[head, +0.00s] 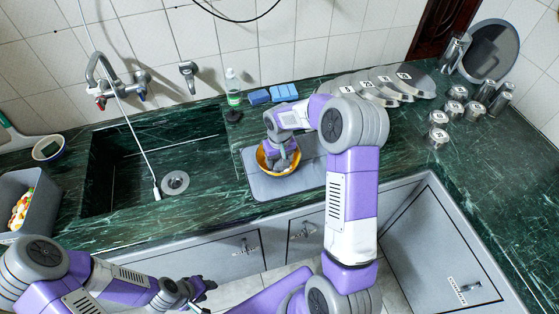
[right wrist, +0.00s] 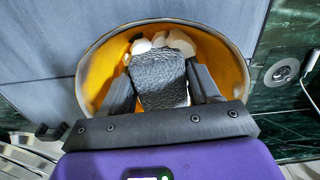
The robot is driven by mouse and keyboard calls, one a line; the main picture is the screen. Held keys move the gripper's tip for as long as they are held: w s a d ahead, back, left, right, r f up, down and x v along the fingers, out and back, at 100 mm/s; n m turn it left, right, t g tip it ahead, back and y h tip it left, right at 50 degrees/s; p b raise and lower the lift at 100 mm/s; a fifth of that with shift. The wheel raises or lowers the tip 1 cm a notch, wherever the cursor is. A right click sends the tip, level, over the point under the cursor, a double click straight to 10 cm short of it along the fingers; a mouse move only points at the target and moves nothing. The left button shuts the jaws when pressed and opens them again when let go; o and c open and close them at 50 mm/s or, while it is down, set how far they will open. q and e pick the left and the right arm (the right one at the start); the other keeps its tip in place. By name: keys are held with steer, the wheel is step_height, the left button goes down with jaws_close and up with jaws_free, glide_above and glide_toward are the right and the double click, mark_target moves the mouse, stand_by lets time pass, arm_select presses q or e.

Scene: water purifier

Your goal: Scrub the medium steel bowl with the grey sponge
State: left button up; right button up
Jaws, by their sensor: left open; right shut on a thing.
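A round bowl with a yellow-orange inside and a pale rim (head: 262,161) sits on a grey mat at the counter's front; it also shows in the right wrist view (right wrist: 236,70). My right gripper (head: 280,158) is over the bowl, shut on a grey sponge (right wrist: 159,80). The sponge is inside the bowl's opening between the two fingers (right wrist: 160,88). Whether it touches the bowl's bottom is hidden. Several white pieces (right wrist: 160,42) show beyond the sponge in the bowl. My left gripper (head: 204,288) is open and empty, low in front of the cabinets.
The grey mat (head: 262,186) lies right of the sink (head: 120,170). Blue sponges (head: 258,97) and a bottle (head: 233,88) stand by the wall. Round lids (head: 410,80) and several steel canisters (head: 438,137) are at the right. A grey bin (head: 38,190) and small bowl (head: 48,148) are left.

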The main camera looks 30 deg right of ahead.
steer(key=shift+f, duration=0.1)
steer(key=shift+d, duration=0.15)
steer(key=shift+s+d, duration=0.2)
steer(key=shift+d, duration=0.6)
steer(key=shift+s+d, duration=0.15)
steer(key=shift+d, duration=0.65)
steer(key=shift+w+a+p, duration=0.25)
steer(key=shift+w+p, duration=0.1)
steer(key=shift+w, duration=0.9)
steer(key=shift+w+a, duration=0.15)
steer(key=shift+w+a, duration=0.7)
steer(key=shift+a, duration=0.3)
steer(key=shift+s+a, duration=0.25)
steer(key=shift+a, duration=1)
steer(key=shift+s+a+b, duration=0.4)
steer(key=shift+s+a, duration=0.35)
steer(key=shift+s, duration=0.35)
